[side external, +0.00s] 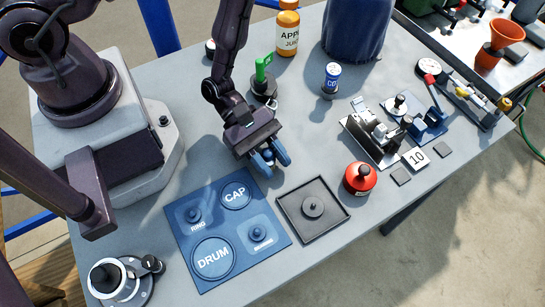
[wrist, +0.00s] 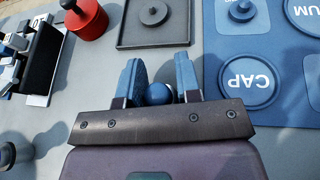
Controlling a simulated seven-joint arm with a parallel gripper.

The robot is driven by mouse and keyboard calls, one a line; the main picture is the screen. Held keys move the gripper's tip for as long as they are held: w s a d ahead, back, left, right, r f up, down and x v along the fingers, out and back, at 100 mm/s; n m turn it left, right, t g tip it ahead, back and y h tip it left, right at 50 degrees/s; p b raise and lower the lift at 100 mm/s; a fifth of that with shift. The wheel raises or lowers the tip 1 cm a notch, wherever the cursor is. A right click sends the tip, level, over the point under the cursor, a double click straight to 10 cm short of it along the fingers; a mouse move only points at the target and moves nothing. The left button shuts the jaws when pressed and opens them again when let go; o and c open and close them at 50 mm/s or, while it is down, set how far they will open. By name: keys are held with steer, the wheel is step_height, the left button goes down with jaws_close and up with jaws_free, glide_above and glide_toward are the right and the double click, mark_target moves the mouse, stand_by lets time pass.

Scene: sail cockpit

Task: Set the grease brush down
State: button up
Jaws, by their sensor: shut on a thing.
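The blue mat (side external: 222,265) has DRUM, CAP and RING places. A square black tray (side external: 337,228) holds a round knobbed part. A red knobbed pot (side external: 360,179) stands right of it. A green-topped thing (side external: 262,72) stands behind my gripper. Bare bench lies right of my gripper.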

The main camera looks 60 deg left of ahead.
steer(key=o, duration=0.9)
steer(key=shift+f, duration=0.1)
steer(key=shift+r, duration=0.2)
steer(key=v, duration=1.2)
steer(key=a+r+m+t+y, duration=0.1)
steer(key=r+m+y, duration=0.3)
steer(key=r, duration=0.5)
steer(key=s+a+r+m+t+y, duration=0.1)
steer(key=a+r+m+y, duration=0.3)
steer(key=r+m, duration=0.4)
steer(key=s+a+r+m+t+y, duration=0.1)
steer(key=r+m+y, duration=0.4)
steer(key=r, duration=0.7)
steer(key=shift+s+a+r+m, duration=0.15)
steer(key=shift+a+m, duration=0.2)
steer(key=shift+m, duration=0.2)
steer(key=shift+s+a+r+m, duration=0.1)
steer(key=shift+a+m, duration=0.2)
steer(key=shift+m, duration=0.25)
